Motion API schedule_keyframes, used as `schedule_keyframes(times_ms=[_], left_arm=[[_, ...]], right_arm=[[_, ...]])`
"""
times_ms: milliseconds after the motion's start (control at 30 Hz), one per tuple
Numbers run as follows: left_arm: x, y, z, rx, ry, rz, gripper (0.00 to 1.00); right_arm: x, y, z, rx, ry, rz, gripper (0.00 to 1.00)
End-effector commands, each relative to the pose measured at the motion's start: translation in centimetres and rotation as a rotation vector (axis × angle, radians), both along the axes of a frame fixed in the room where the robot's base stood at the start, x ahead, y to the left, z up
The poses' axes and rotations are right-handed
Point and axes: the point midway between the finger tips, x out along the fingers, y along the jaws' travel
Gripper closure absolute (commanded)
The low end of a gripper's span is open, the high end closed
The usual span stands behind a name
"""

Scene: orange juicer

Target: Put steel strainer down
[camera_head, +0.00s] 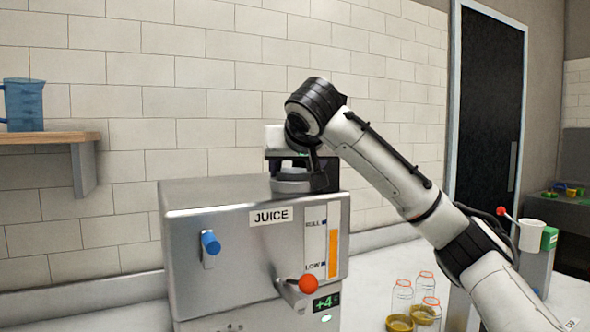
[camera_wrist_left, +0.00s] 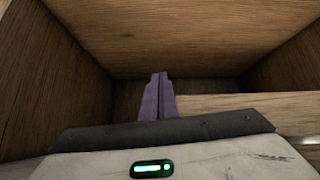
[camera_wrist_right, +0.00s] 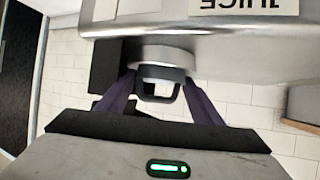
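The steel strainer (camera_wrist_right: 160,58) is a grey round ring with a dark loop handle (camera_wrist_right: 163,92) in the right wrist view. In the head view the strainer (camera_head: 291,184) is at the top of the juicer, resting on or just over it; I cannot tell which. My right gripper (camera_head: 305,160) is above it in the head view. In the right wrist view its purple fingers (camera_wrist_right: 162,82) stand wide apart, one on each side of the handle; contact is unclear. My left gripper (camera_wrist_left: 158,80) is shut and empty, with its fingers together in front of a wooden compartment.
The steel juicer (camera_head: 225,280) has a blue knob (camera_head: 211,243) and a red-tipped lever (camera_head: 308,284). A wooden shelf (camera_head: 45,137) with a blue pitcher (camera_head: 23,105) is at left. Glass jars (camera_head: 402,296) stand on the white counter (camera_head: 375,270) at right. Wooden walls (camera_wrist_left: 60,85) surround my left gripper.

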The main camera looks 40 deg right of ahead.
Motion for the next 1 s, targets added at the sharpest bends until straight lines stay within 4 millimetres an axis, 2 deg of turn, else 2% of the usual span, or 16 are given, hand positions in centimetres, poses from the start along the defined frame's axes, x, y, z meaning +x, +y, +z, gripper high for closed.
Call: schedule_keyframes(times_ms=[33,200,433,467,667,800,1000], left_arm=[[0.0,0.0,-0.1,0.000,0.000,0.000,1.00],[0.0,0.0,-0.1,0.000,0.000,0.000,1.00],[0.0,0.3,0.9,0.000,-0.004,0.007,1.00],[0.1,0.4,0.5,-0.001,-0.006,0.008,1.00],[0.2,0.5,-0.2,0.004,-0.003,0.009,1.00],[0.1,0.6,0.7,0.005,0.001,0.010,1.00],[0.0,0.6,1.1,0.003,0.001,0.013,1.00]], right_arm=[[0.0,0.1,-1.4,0.011,0.036,-0.005,0.33],[0.0,0.0,-1.5,0.013,0.037,-0.008,0.33],[-0.2,0.2,0.3,0.012,0.034,-0.008,0.33],[-0.5,0.6,0.2,0.012,0.032,-0.005,0.33],[-3.8,3.3,2.8,0.008,0.022,0.001,0.33],[-6.1,4.8,5.0,0.004,0.018,-0.002,0.33],[-7.5,6.0,6.0,0.004,0.017,-0.002,0.33]])
